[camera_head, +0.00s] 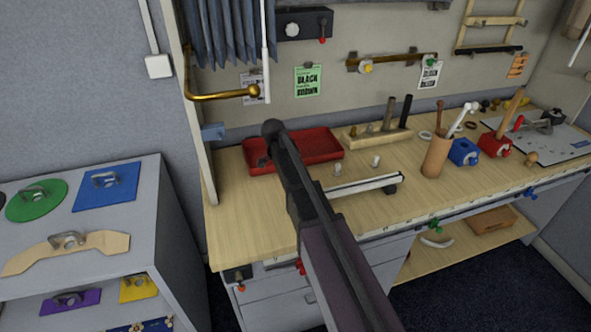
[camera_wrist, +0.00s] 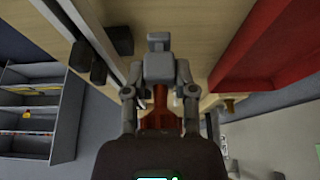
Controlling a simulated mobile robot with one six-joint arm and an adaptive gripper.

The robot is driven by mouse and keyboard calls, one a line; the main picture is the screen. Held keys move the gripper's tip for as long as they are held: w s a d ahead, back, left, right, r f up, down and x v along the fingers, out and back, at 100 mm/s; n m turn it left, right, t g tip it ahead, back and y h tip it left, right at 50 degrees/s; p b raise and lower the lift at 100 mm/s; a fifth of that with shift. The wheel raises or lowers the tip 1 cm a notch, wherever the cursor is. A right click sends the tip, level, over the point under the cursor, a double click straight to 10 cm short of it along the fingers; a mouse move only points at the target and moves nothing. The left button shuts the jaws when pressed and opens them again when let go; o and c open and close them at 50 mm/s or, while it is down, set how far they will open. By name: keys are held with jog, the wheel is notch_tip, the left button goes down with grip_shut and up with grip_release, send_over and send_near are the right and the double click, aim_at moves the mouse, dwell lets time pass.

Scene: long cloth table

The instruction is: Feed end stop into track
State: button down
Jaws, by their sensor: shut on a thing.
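In the wrist view my gripper (camera_wrist: 159,78) is shut on a small grey block with a narrower knob, apparently the end stop (camera_wrist: 158,62). The block sits between the two fingertips. The track (camera_head: 352,187) is a pale straight bar lying along the bench front, with a dark support under its right end. My arm covers its left end in the head view. A pale strip, likely the track (camera_wrist: 97,42), runs left of the held block in the wrist view, apart from it. My gripper and the block cannot be made out in the head view.
A red tray (camera_head: 318,146) lies behind the track; its red wall (camera_wrist: 285,50) fills the wrist view's upper right. Two small pale pegs stand behind the track. A wooden cup (camera_head: 436,157) and blue and red blocks stand to the right. Dark blocks (camera_wrist: 119,40) flank the pale strip.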

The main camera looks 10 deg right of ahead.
jog(key=shift+f+b, duration=3)
jog(key=shift+f, duration=0.1)
jog(key=shift+c, duration=1.7)
grip_release()
jog(key=shift+r+p, duration=0.45)
grip_shut()
